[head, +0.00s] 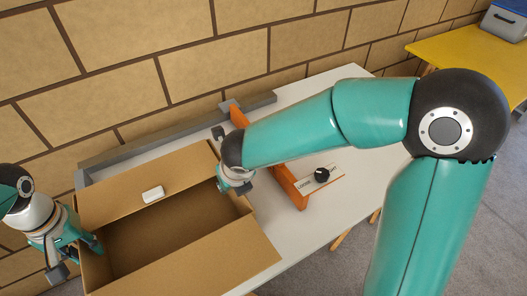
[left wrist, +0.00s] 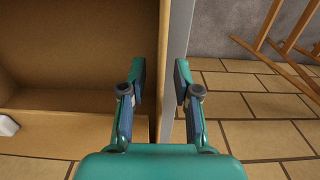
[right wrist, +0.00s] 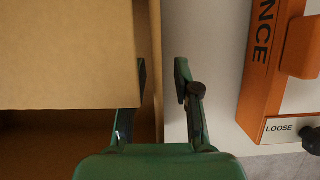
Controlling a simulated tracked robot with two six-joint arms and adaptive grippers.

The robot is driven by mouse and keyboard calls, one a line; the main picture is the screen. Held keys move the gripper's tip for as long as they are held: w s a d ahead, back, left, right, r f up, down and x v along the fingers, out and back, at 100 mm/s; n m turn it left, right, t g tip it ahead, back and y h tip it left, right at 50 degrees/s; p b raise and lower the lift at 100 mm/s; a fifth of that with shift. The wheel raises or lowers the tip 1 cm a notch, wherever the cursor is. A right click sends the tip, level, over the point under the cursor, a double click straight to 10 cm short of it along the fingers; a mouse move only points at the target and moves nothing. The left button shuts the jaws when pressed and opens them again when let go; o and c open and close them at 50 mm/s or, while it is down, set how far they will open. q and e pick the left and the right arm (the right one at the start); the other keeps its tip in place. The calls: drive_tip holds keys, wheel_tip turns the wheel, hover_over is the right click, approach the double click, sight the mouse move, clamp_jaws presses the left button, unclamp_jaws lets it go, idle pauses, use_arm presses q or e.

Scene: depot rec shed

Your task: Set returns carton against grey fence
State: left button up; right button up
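The open brown returns carton (head: 185,265) sits on the white table, flaps spread. The grey fence (head: 135,147) runs along the table's back edge; a narrow table strip shows between it and the carton's far flap. My left gripper (head: 62,255) is at the carton's left wall. In the left wrist view its open fingers (left wrist: 160,88) stand either side of the wall edge. My right gripper (head: 238,183) is at the right wall, its tips poorly seen from the head. In the right wrist view its open fingers (right wrist: 162,82) straddle that wall, apart from each other.
A small white object (head: 153,193) lies on the carton's far flap. A brick wall rises behind. A yellow table (head: 470,55) stands far right.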

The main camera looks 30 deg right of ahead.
use_arm(q)
wheel_tip(320, 180, up, 11)
drive_tip(key=shift+f, duration=0.1)
drive_tip(key=shift+r, duration=0.2)
use_arm(e)
drive_tip(key=v, duration=1.2)
use_arm(q)
drive_tip(key=shift+s+f, duration=0.1)
use_arm(e)
drive_tip(key=shift+f, duration=0.15)
